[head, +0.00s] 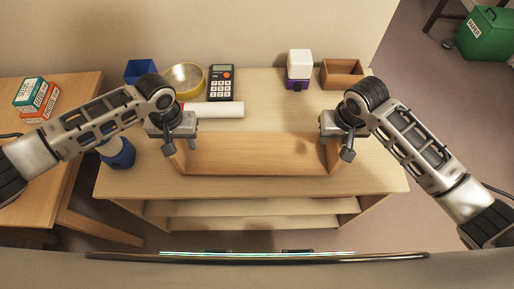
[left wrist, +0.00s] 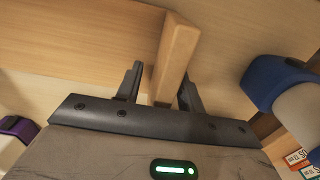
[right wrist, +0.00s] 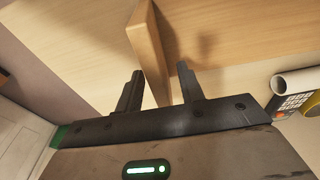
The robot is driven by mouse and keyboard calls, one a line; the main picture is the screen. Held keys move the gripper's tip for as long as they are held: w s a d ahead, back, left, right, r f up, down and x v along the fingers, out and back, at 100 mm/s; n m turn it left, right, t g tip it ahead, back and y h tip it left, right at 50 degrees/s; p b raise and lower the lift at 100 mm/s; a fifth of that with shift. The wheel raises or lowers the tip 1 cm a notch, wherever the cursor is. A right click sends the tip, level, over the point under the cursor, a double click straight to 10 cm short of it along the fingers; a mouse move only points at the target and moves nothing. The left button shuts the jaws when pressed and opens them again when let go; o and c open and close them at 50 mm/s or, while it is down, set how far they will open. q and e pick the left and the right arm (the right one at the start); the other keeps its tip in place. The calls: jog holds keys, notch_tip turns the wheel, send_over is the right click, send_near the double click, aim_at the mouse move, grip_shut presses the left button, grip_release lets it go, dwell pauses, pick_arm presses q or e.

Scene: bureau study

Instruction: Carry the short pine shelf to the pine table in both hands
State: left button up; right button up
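The short pine shelf (head: 258,154), a board with an upright panel at each end, rests on top of a low pine unit (head: 380,176). My left gripper (head: 172,146) is at its left end panel (left wrist: 176,52); in the left wrist view the fingers stand either side of the panel, with a gap on at least one side. My right gripper (head: 341,148) is at the right end panel (right wrist: 149,48); in the right wrist view its fingers straddle the panel, with gaps visible. A pine table (head: 68,178) stands at the left.
A blue round object (head: 117,153) sits left of the shelf. Small boxes (head: 36,98) occupy the table's back.

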pick_arm(q)
jog(key=shift+f, duration=0.2)
pick_arm(e)
jog(key=shift+f, duration=0.25)
pick_arm(q)
grip_shut()
pick_arm(e)
grip_shut()
pick_arm(q)
jog(key=shift+r, duration=0.2)
pick_arm(e)
jog(key=shift+w+r, duration=0.1)
jog(key=shift+r, duration=0.1)
